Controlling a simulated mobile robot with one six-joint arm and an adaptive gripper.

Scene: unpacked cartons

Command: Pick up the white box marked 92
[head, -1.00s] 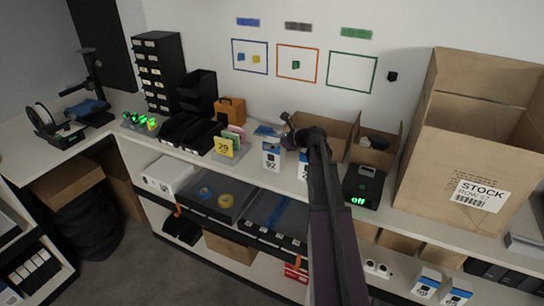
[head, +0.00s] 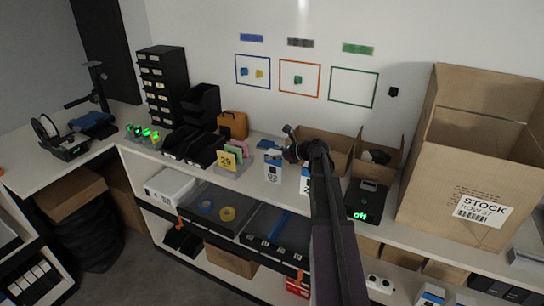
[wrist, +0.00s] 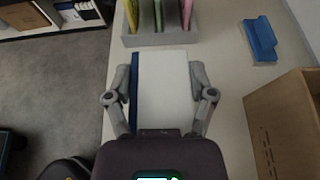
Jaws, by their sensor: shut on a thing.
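The white box marked 92 (head: 273,168) has a blue edge and is on the worktop in the head view, just right of the card holder. In the wrist view the white box (wrist: 163,85) shows its plain white top with a blue strip on the left. My gripper (wrist: 160,78) has a finger against each side of it and is shut on it. In the head view my wrist partly covers the area right of the box. I cannot tell whether the box is clear of the worktop.
The card holder (wrist: 160,38) with coloured cards stands just ahead of the box. A blue item (wrist: 260,40) lies to the right. Open cartons (head: 325,145) and a large stock carton (head: 425,205) stand farther right. Another white box (head: 305,180) is partly behind my arm.

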